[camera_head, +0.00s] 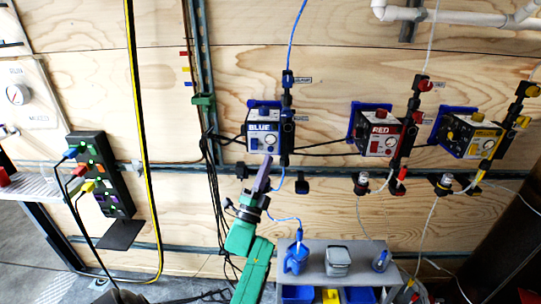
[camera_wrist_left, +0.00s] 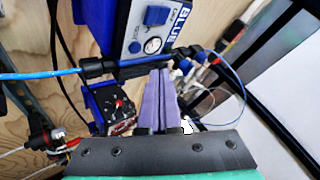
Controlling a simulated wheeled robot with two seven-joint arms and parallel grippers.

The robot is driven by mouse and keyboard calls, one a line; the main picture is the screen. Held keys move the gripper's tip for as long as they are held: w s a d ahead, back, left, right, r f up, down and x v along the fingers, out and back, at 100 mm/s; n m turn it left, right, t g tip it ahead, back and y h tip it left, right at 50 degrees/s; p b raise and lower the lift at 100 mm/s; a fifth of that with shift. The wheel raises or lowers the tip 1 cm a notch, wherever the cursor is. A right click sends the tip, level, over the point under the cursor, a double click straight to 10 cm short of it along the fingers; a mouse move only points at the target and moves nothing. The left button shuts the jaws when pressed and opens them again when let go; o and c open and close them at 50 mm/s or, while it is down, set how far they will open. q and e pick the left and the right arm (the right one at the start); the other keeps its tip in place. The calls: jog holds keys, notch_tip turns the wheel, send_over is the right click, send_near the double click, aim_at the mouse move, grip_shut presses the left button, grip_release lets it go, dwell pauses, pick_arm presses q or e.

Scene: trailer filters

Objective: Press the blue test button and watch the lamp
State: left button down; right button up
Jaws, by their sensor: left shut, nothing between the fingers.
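The blue-labelled box (camera_head: 264,130) is mounted on the plywood wall, left of the red and yellow ones. In the left wrist view its face (camera_wrist_left: 124,22) shows a square blue button (camera_wrist_left: 157,15) and a pale round dial or lamp (camera_wrist_left: 152,45). I cannot tell whether any lamp is lit. My left gripper (camera_head: 267,160) has its purple fingers pressed together, empty, pointing up at the box's lower edge. In the wrist view the fingertips (camera_wrist_left: 160,72) lie just below the box's face, and contact cannot be told. My right gripper is not in view.
The red box (camera_head: 381,141) and yellow box (camera_head: 468,137) hang to the right. A blue hose (camera_head: 297,38) runs down beside the blue box. A grey shelf (camera_head: 318,250) below holds a blue jug (camera_head: 296,261) and a grey container (camera_head: 337,262). Dark cables hang left of my arm.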

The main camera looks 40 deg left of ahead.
aim_at(274, 141)
pick_arm(q)
jog(key=shift+w+a+b, duration=0.75)
jog(key=shift+w+a, duration=0.1)
jog(key=shift+w, duration=0.3)
dwell(1.1)
jog(key=shift+w+a+b, duration=0.25)
jog(key=shift+w+b, duration=0.1)
jog(key=shift+b, duration=0.05)
